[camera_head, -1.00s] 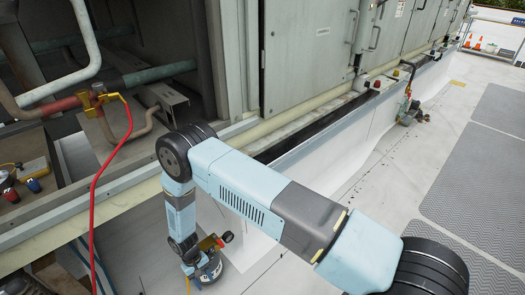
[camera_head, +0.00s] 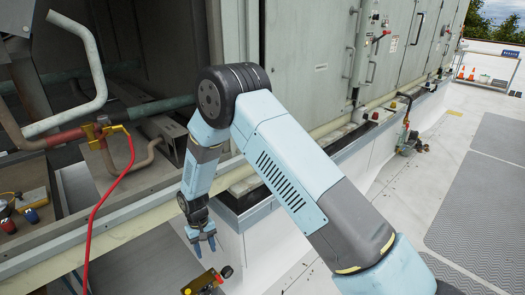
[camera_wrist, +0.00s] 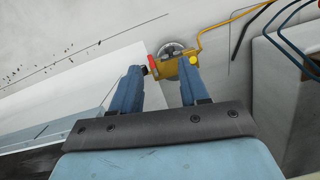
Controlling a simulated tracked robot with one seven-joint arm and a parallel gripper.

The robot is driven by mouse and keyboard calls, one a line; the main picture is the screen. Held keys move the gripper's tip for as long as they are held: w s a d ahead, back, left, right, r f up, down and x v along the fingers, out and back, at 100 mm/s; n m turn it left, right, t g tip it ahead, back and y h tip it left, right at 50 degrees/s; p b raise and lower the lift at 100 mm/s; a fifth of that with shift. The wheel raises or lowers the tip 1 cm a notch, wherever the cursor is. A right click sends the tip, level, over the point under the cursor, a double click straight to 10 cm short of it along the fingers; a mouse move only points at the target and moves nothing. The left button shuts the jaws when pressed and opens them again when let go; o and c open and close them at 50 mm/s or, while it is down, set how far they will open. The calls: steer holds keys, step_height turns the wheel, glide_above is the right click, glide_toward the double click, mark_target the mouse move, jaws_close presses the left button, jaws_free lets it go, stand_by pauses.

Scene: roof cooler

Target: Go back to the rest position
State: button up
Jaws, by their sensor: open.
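My gripper (camera_head: 203,243) hangs pointing down in the head view, with its two blue fingers apart and nothing between them. Its open fingers also show in the wrist view (camera_wrist: 161,85). Below it, at the bottom edge of the head view, is a yellow fitting (camera_head: 203,282) with a dark and red knob. In the wrist view this yellow fitting (camera_wrist: 172,70), with a red and a yellow knob, shows beyond the fingertips on a round grey body. The gripper is apart from it. Most of the fitting's body is cut off in the head view.
The open cooler cabinet has pipes (camera_head: 85,70), a brass valve (camera_head: 103,130) and a hanging red hose (camera_head: 112,190) at left. Closed grey doors (camera_head: 310,60) stand behind my arm. A shelf with small gauges (camera_head: 25,205) is at far left.

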steer(key=w+d+r+m+t+y, duration=0.15)
steer(key=d+r, duration=0.35)
steer(key=r, duration=0.5)
steer(key=w+d+r, duration=0.3)
steer(key=d+r, duration=0.3)
steer(key=r, duration=0.3)
steer(key=w+d+r+m+t, duration=0.15)
steer(key=d+r, duration=0.35)
steer(key=r, duration=0.5)
steer(key=s+d+r+t, duration=0.1)
steer(key=s+d+r, duration=0.4)
steer(key=d+r, duration=0.8)
steer(key=s+d+r+m+t, duration=0.2)
steer(key=s+d+r, duration=0.2)
steer(key=s+d, duration=0.3)
steer(key=s+d+r+m+t, duration=0.1)
steer(key=s+d+r, duration=0.3)
steer(key=s+d, duration=0.4)
steer(key=s, duration=0.4)
steer(key=shift+s+r+m+t, duration=0.25)
steer(key=shift+s+m+t, duration=0.1)
steer(key=shift+m+t, duration=0.05)
steer(key=shift+a, duration=0.1)
